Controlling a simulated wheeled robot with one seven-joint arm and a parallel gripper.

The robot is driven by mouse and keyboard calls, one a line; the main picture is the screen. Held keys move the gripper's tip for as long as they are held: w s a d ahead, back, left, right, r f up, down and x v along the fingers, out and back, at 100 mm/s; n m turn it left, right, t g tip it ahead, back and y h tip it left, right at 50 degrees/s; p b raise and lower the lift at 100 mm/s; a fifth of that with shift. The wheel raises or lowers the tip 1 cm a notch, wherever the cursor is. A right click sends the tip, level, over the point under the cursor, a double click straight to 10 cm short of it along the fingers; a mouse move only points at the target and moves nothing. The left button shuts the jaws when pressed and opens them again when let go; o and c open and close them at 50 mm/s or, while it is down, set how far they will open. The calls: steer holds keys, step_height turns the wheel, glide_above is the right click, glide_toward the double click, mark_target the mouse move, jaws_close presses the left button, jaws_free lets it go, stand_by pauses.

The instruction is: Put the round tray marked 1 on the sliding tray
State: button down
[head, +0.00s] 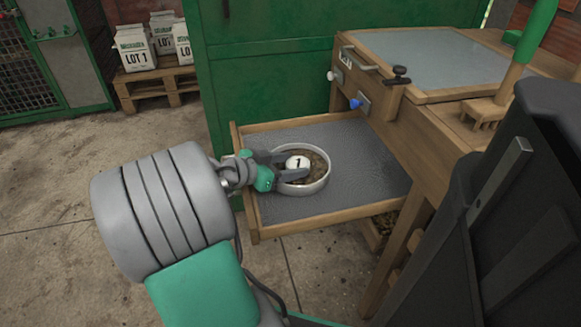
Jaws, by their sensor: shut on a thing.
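The round tray marked 1 (318,185) is a shallow pale dish with brownish contents and a white knob marked 1 (298,163) at its middle. It is over the grey mesh of the pulled-out sliding tray (364,143), which has a wooden frame. I cannot tell whether the dish touches the mesh or hovers just above it. My gripper (285,165) comes in from the left, its dark fingers around the knob and shut on it. The dish looks about level. Part of its left rim is hidden by my gripper.
A wooden table (400,40) with a grey top stands right of the sliding tray. A green cabinet (270,70) stands behind. Sacks marked LOT 1 (135,48) sit on a pallet (150,85) at the back left. The mesh around the dish is bare, and concrete floor lies at left.

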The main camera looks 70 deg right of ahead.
steer(key=shift+c, duration=2.4)
jaws_free()
steer(key=shift+f, duration=0.1)
steer(key=p+v, duration=0.4)
steer(key=v, duration=0.7)
steer(key=shift+w+a+r, duration=0.2)
steer(key=shift+w+r, duration=0.05)
steer(key=shift+w+a, duration=0.1)
steer(key=shift+a, duration=0.1)
